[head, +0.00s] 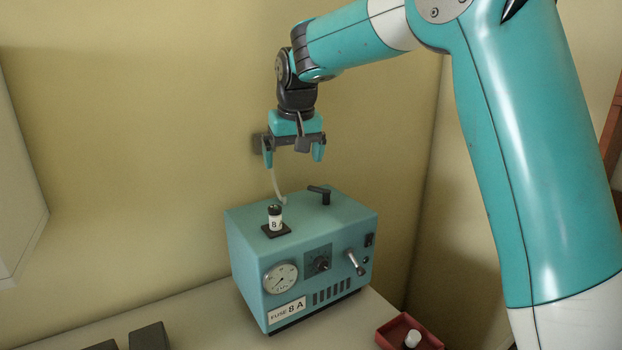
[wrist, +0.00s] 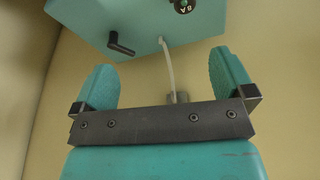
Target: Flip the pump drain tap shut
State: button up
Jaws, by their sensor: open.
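The pump is a teal box (head: 248,262) on a pale counter, with a dial gauge and a "FUSE 8 A" label on its front. A silver lever (head: 355,262) slants down on the right of the front face. A black cranked handle (head: 320,193) stands on top; it also shows in the wrist view (wrist: 121,46). The frames do not make clear which of these is the drain tap. My gripper (head: 293,158) is open and empty above the back of the pump, apart from both levers. Its spread fingers show in the wrist view (wrist: 163,78), where the silver lever is out of sight.
A pale hose (head: 277,184) rises from the pump's top behind my gripper, near its left finger. A labelled fuse (head: 275,218) stands in a black socket on top. A red tray (head: 432,342) holds a white cylinder (head: 412,338). Dark blocks (head: 150,338) lie at front left.

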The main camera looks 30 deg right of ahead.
jog(key=w+d+r+m+h+p, duration=0.3)
jog(key=w+d+m, duration=0.3)
jog(key=w+m, duration=0.15)
jog(key=m+g+p, duration=0.1)
jog(key=m+p, duration=0.1)
jog(key=m, duration=0.1)
send_near(319, 188)
jog(key=x, duration=0.8)
jog(key=shift+f, duration=0.25)
jog(key=c, duration=0.9)
